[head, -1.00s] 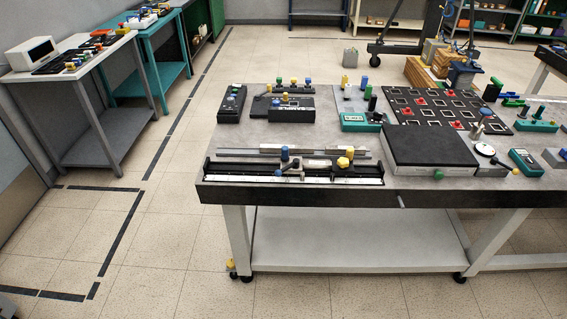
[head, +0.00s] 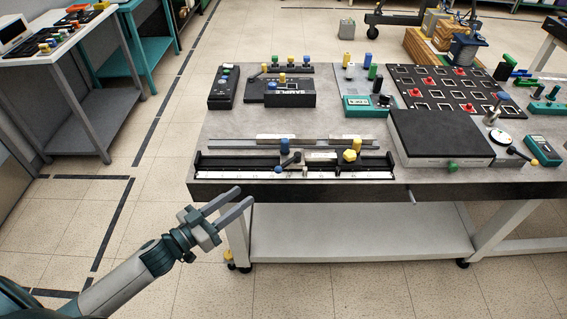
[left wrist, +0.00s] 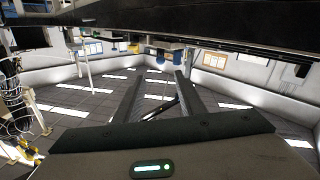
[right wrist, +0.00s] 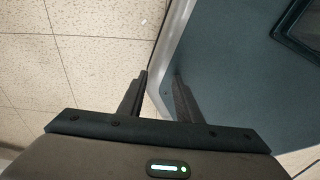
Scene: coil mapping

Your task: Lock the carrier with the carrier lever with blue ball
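The carrier (head: 318,157) sits on a long black rail with a white scale (head: 225,176) along the table's front edge. A small blue ball (head: 279,169) is on the end of a short dark lever at the carrier's left part, at the front. A larger blue knob (head: 285,146) stands upright just behind it, and yellow knobs (head: 351,150) are at the carrier's right. My left gripper (head: 245,196) is open and empty, in front of the table edge, left of and nearer than the blue ball. My right gripper (right wrist: 160,75) is open and empty, beside a blue-grey surface.
The grey worktable (head: 232,128) carries a flat black box (head: 440,135), a black sample box (head: 290,94) and a dark tray with red knobs (head: 455,88) behind the rail. The floor left of the table is clear. A dark overhanging surface crosses the top of the left wrist view.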

